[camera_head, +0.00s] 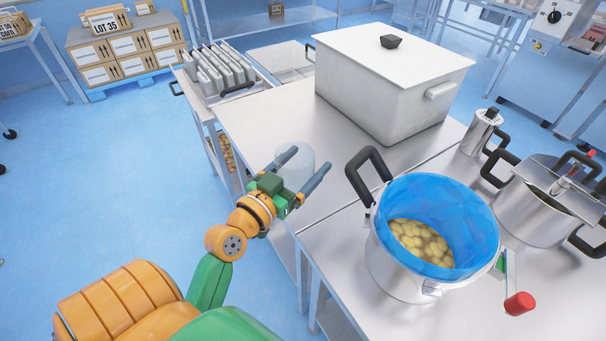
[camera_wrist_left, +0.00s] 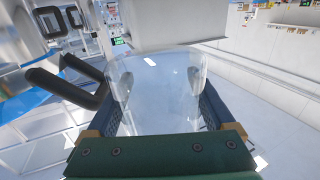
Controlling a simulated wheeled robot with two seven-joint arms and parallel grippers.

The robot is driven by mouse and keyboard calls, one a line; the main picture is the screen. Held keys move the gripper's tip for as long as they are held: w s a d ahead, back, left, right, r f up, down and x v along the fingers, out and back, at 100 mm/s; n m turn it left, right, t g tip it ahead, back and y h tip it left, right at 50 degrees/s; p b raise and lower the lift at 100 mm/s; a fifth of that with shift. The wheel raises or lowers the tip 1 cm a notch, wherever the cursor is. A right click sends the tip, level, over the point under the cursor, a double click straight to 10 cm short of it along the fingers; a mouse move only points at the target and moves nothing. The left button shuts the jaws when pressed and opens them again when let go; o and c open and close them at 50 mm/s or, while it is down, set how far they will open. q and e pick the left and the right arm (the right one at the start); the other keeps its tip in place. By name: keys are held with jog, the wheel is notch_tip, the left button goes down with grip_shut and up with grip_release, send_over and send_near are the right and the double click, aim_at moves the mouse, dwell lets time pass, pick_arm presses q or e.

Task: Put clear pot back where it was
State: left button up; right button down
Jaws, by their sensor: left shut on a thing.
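The clear pot (camera_head: 295,160) is a transparent cup-like vessel at the left edge of the steel table (camera_head: 262,117). My left gripper (camera_head: 306,172) is shut on it, with one finger on each side. The left wrist view shows the clear pot (camera_wrist_left: 155,85) between the two fingers, close to the camera, and it looks empty. I cannot tell whether its base touches the table or is a little above it. My right gripper is in neither view.
A large white lidded box (camera_head: 375,90) stands behind the clear pot. A steel pot with a blue liner (camera_head: 440,205) and yellowish snacks stands to the right, its black handle (camera_head: 365,172) reaching toward my gripper.

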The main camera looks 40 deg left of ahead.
aim_at(297, 164)
pick_arm(q)
jog(key=w+a, duration=0.1)
jog(key=w+f, duration=0.1)
jog(key=w, duration=0.1)
jog(key=shift+a+f, duration=0.2)
jog(key=shift+a, duration=0.2)
jog(key=w+f+b, duration=0.1)
jog(key=f, duration=0.1)
jog(key=w+a+f+b, duration=0.1)
jog(key=f, duration=0.1)
jog(key=w+a+f+b, duration=0.1)
jog(key=shift+w+a+f+b, duration=0.2)
jog(key=shift+w+f+b, duration=0.1)
jog(key=shift+w+f, duration=0.1)
notch_tip(297, 164, down, 3)
jog(key=shift+w+a+f+b, duration=0.1)
jog(key=shift+a+f+b, duration=0.1)
jog(key=shift+b, duration=0.6)
jog(key=shift+d+r, duration=0.1)
jog(key=o, duration=1.2)
jog(key=shift+c, duration=0.2)
